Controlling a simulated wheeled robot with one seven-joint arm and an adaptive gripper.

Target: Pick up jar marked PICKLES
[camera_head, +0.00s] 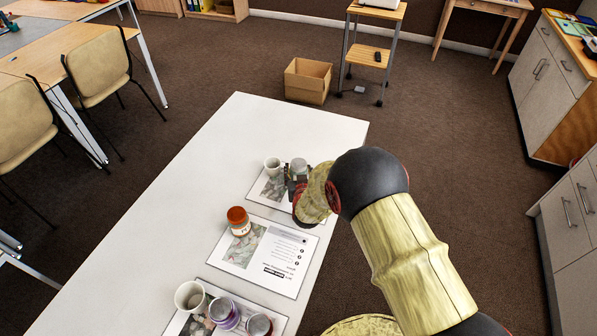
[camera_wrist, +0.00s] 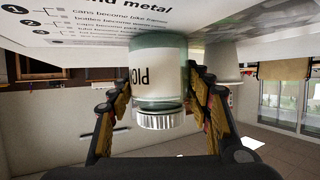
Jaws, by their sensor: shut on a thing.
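The jar marked PICKLES (camera_wrist: 158,75) is greenish glass with a ribbed silver lid and a white label. The wrist view shows it upside down, with the letters PIC readable and the rest of the word hidden. My gripper (camera_wrist: 160,90) is shut on the jar, one finger on each side of its body. In the head view the jar (camera_head: 299,165) is partly hidden behind my gripper (camera_head: 292,180), at the far card on the white table. Its base is close to the card; I cannot tell whether it touches.
A white mug (camera_head: 272,165) stands just left of the jar on the same card (camera_head: 262,199). A mug (camera_head: 189,297) and several containers stand on the near card. The table's left side (camera_head: 150,225) is clear.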

